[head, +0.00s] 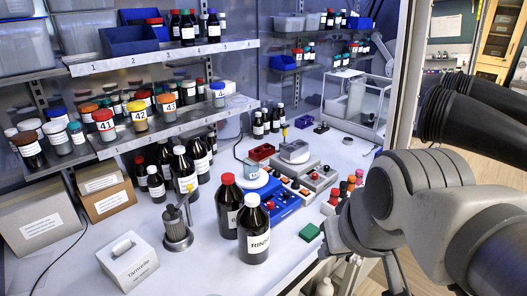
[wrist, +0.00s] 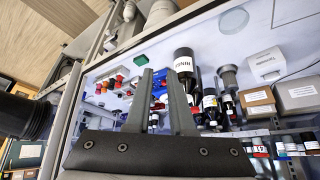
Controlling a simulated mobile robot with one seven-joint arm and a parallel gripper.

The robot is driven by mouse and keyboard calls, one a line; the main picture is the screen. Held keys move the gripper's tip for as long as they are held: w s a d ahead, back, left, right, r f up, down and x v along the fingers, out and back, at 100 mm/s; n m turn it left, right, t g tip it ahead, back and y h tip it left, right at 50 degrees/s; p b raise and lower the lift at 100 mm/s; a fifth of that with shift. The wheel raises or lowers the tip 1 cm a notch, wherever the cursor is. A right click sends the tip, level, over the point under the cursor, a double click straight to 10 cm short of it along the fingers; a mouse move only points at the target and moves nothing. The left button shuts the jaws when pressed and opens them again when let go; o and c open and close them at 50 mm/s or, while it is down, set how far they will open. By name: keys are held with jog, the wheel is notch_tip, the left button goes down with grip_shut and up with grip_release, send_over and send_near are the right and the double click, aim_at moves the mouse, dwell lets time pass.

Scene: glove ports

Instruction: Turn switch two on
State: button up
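No label reading switch two can be made out in either view. In the head view a blue control unit (head: 284,208) and a grey control box (head: 320,181) with small red knobs stand on the white bench, right of centre. Which of their controls is switch two, and its position, are too small to tell. My gripper (wrist: 159,72) shows in the wrist view with its two grey fingers apart and nothing between them. The bench, seen inverted there, lies beyond the fingers, which partly cover the controls. In the head view my arm hides the gripper.
A green block (head: 309,232) lies at the bench front. A metal stand (head: 177,228) and white box (head: 128,260) are further left. Shelves (head: 160,55) hold jars. A pale frame post (head: 402,60) edges the opening.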

jog(key=w+n, duration=0.1)
jog(key=w, duration=0.3)
jog(key=w+a+r+n+b, duration=0.1)
jog(key=w, duration=0.4)
jog(key=w+y+b, duration=0.1)
jog(key=w, duration=0.3)
jog(key=shift+w+a+r+n, duration=0.2)
jog(key=shift+a+r+n, duration=0.1)
jog(key=shift+a+n, duration=0.1)
grip_shut()
jog(key=w+f+n+y+b, duration=0.2)
jog(key=w+f+n+b, duration=0.1)
jog(key=w, duration=1.2)
jog(key=w+d+f+t+y+b, duration=0.1)
jog(key=w+d+f, duration=0.4)
jog(key=w, duration=0.5)
jog(key=w+d+f+n+t+y+b, duration=0.1)
jog(key=w+d+f+y+b, duration=0.1)
jog(key=w+d+f, duration=0.3)
jog(key=w+f, duration=0.3)
jog(key=w, duration=0.2)
jog(key=shift+w+f+n+t, duration=0.15)
jog(key=shift+w+n+t, duration=0.15)
jog(key=shift+d, duration=0.1)
